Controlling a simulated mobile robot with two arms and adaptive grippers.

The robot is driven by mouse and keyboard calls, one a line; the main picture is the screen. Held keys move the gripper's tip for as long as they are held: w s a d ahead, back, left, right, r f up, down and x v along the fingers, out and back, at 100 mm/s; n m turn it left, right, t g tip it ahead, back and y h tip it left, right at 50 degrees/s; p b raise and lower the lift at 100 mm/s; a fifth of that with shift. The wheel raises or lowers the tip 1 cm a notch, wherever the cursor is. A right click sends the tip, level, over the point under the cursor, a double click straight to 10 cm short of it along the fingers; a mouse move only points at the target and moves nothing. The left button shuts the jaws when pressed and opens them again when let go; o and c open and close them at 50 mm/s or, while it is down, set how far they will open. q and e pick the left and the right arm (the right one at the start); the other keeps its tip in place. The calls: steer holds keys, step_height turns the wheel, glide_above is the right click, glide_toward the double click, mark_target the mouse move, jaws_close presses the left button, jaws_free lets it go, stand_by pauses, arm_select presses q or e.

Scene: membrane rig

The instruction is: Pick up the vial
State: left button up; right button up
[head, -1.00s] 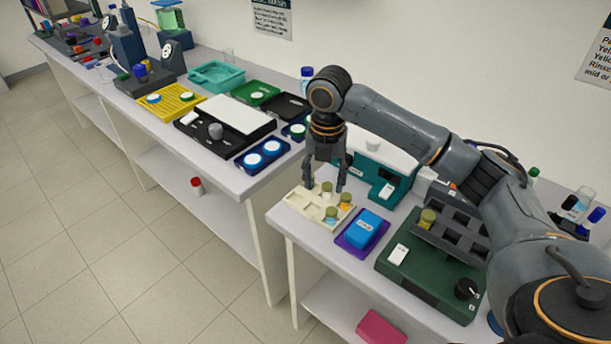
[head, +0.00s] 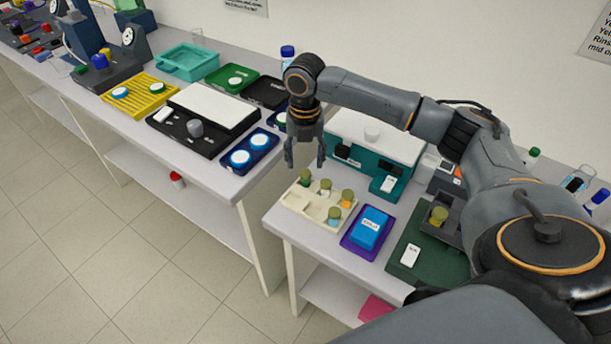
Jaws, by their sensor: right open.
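Another vial (head: 439,215) stands in a dark block on a green device. My right gripper (head: 305,163) is open and empty, pointing down above the rack's back left, its fingertips just above the back left vial. My left gripper is not in view.
A blue box (head: 370,228) on a purple tray (head: 350,246) stands right of the rack. A teal device (head: 374,183) stands behind the rack. A navy tray (head: 232,169) with white discs lies on the left bench; a gap separates the benches.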

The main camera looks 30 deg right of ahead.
mark_target(306, 172)
steer(key=shift+f, duration=0.35)
step_height(306, 172, down, 3)
steer(key=shift+s+r+p, duration=0.1)
steer(key=shift+p, duration=0.75)
step_height(306, 172, down, 2)
steer(key=shift+d+f, duration=0.1)
steer(key=shift+f, duration=0.15)
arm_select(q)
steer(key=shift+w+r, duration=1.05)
arm_select(e)
steer(key=c, duration=1.1)
